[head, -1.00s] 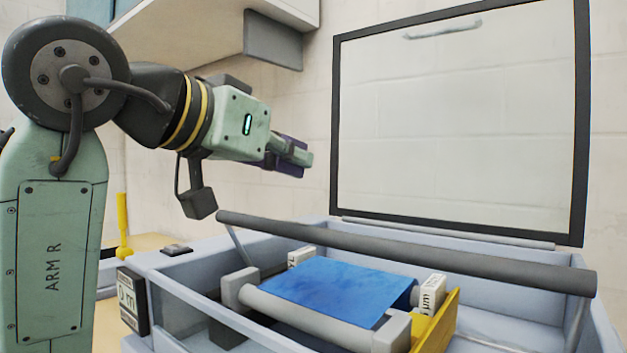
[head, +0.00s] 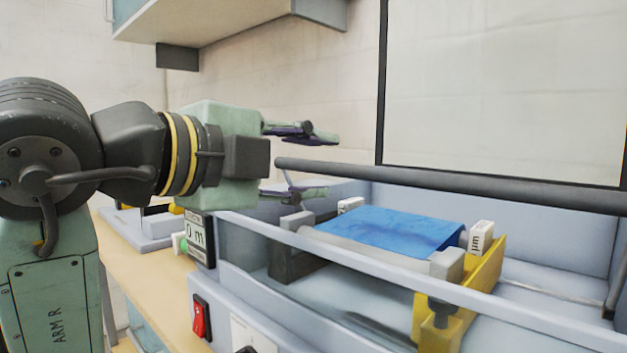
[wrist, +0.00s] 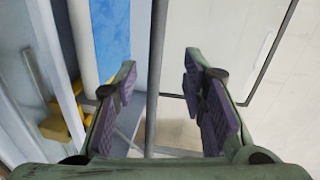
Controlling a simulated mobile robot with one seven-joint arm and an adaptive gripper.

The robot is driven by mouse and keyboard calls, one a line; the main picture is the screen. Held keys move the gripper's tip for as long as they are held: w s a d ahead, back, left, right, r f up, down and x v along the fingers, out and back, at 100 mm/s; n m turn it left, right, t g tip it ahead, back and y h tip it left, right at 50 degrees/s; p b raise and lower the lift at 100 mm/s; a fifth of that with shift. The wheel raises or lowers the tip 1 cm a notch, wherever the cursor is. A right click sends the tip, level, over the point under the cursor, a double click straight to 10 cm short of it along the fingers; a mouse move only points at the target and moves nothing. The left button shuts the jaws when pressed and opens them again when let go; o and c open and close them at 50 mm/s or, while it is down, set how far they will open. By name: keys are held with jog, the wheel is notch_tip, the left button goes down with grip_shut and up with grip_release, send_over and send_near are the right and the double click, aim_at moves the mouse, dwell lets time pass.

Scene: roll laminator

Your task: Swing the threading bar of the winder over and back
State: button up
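The threading bar (head: 450,184) is a long dark grey bar across the upper part of the winder, a pale grey-blue open box (head: 540,318). Blue film (head: 390,230) lies over the roller inside, below the bar. My gripper (head: 318,165) is open near the bar's left end, one finger above bar height and one below. In the wrist view the bar (wrist: 156,70) runs between the two spread fingers (wrist: 160,62), with gaps on both sides. I cannot see contact. The bar's left side arm is hidden.
A dark-framed clear panel (head: 382,90) stands upright behind the winder. A yellow bracket (head: 487,270) is beside the roller. A red switch (head: 200,318) and a meter display (head: 200,240) are on the machine's left. A shelf (head: 225,18) overhangs at upper left.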

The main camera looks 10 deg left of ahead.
aim_at(359, 172)
jog(key=shift+m, duration=0.5)
jog(key=p+x, duration=0.1)
jog(key=x, duration=0.4)
jog(key=p+x, duration=0.1)
jog(key=x, duration=0.4)
jog(key=shift+w+d+f, duration=0.25)
jog(key=shift+d+f, duration=0.05)
grip_shut()
